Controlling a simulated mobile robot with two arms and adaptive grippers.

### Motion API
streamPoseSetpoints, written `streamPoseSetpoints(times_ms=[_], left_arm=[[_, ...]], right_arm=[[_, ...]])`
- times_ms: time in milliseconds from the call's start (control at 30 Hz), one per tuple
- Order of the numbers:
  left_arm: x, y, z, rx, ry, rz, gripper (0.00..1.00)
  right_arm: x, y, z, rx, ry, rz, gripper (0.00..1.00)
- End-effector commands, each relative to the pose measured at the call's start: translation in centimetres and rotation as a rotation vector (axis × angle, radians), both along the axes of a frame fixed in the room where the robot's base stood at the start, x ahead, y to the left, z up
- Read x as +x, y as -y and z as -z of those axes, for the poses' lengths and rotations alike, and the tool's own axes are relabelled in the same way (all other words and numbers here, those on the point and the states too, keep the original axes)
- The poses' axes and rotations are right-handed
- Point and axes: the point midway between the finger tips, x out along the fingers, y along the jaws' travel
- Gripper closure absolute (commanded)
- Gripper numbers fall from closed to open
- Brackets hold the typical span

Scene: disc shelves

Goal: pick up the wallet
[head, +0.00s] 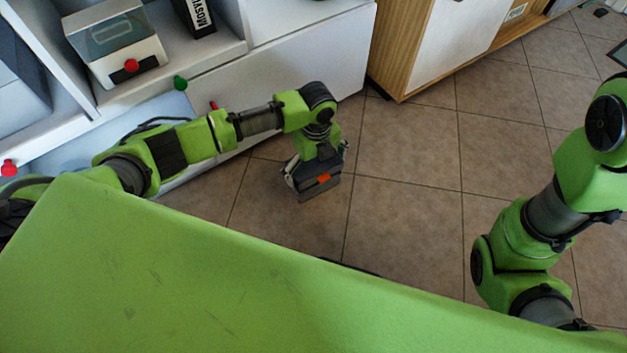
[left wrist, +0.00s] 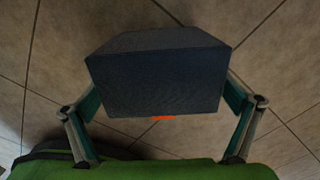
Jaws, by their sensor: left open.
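My left gripper (head: 318,180) hangs over the tiled floor, in front of the white shelf unit.
The white shelf unit (head: 310,62) at the back left holds a clear-topped box (head: 118,45) and a black box (head: 195,15). Red and green knobs stick out along its edge. A wood-sided cabinet (head: 405,45) stands at the back. The tiled floor (head: 410,215) between my arms is clear.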

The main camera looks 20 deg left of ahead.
Motion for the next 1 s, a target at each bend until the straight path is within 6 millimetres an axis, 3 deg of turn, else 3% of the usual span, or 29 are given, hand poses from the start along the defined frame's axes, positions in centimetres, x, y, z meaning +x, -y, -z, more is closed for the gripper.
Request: streamPoseSetpoints(times_ms=[33,200,533,667,1000], left_arm=[[0.1,0.0,1.3,0.0,0.0,0.0,0.0],[0.1,0.0,2.7,0.001,0.001,0.0,0.0],[0.1,0.0,2.8,0.001,0.001,0.0,0.0],[0.0,0.0,2.8,0.001,0.001,0.0,0.29],[0.1,0.0,2.6,0.0,0.001,0.0,0.29]], right_arm=[[-0.8,0.0,0.8,0.0,0.02,0.0,0.86],[-0.6,0.0,2.0,-0.002,0.015,0.001,0.86],[-0.6,0.0,2.0,-0.002,0.015,0.001,0.86],[-0.6,-0.1,2.0,-0.002,0.015,0.001,0.86],[-0.7,-0.1,1.9,-0.001,0.016,0.001,0.86]])
